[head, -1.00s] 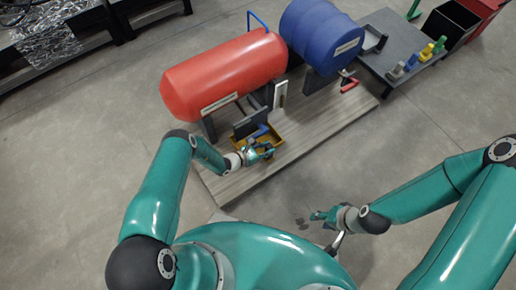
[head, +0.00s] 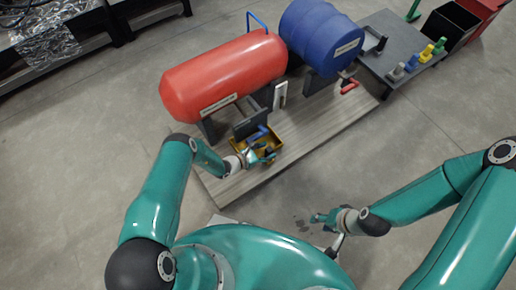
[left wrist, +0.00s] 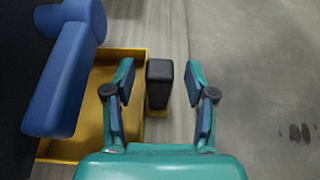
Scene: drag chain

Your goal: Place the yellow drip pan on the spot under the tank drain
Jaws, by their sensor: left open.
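The yellow drip pan (head: 276,138) rests on the wooden board below the red tank (head: 225,75). The left wrist view also shows the pan (left wrist: 88,92), under a blue drain pipe (left wrist: 62,95) that hides part of it. A black handle (left wrist: 159,82) stands at the pan's right side. My left gripper (left wrist: 160,72) is open, with one finger on each side of the handle; a gap shows on both sides. In the head view my left gripper (head: 262,157) covers the pan's near part. My right gripper (head: 325,217) hangs over the floor; its jaws are too small to read.
A blue drum (head: 320,38) stands right of the red tank on the same board (head: 330,115). A red-handled tool (head: 348,86) is in front of the drum. A grey table (head: 395,55) with small coloured items stands further right. Dark floor spots (head: 302,226) lie left of my right gripper.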

